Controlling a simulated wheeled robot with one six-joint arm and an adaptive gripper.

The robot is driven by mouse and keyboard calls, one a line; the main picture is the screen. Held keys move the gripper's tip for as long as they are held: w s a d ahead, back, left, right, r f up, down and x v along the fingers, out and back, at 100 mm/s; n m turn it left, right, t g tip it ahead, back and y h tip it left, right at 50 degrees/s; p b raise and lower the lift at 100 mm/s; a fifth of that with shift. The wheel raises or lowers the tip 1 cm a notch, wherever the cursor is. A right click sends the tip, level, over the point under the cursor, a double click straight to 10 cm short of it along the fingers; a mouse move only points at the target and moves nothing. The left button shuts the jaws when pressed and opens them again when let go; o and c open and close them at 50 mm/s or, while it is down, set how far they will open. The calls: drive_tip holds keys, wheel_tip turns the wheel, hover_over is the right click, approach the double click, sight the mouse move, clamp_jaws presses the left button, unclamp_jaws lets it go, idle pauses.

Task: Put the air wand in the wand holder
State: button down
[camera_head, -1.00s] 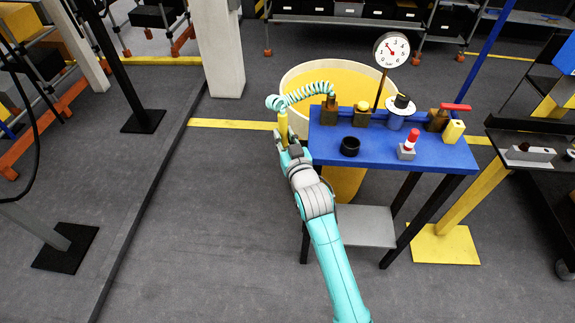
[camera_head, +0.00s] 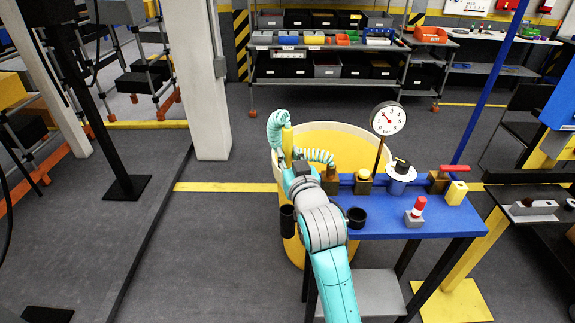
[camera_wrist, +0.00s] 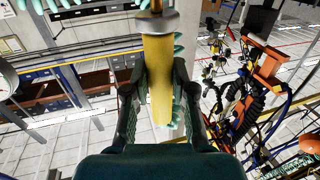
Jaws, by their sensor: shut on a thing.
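The air wand (camera_head: 287,140) is yellow and stands roughly upright in my gripper (camera_head: 290,165), above the left end of the blue bench. My gripper is shut on it; the wrist view shows the yellow wand (camera_wrist: 159,80) between both fingers (camera_wrist: 160,95). A teal coiled hose (camera_head: 277,128) loops at the wand and runs right to a brown fitting (camera_head: 330,180). A black tube-like cup (camera_head: 287,221) is at the bench's left side, below my gripper; it may be the wand holder. The wand's lower end is hidden.
The blue bench (camera_head: 400,222) carries a black ring (camera_head: 356,217), a red-topped button (camera_head: 416,212), valves and a round gauge (camera_head: 388,118). A large yellow bin (camera_head: 345,140) stands behind. A white pillar (camera_head: 197,80) is at left; the floor left of the bench is free.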

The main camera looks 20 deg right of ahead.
drive_tip(key=shift+r, duration=0.15)
drive_tip(key=shift+f, duration=2.9)
wheel_tip(320, 180, down, 10)
drive_tip(key=shift+f, duration=0.25)
idle(3.4)
drive_tip(key=c, duration=0.9)
unclamp_jaws()
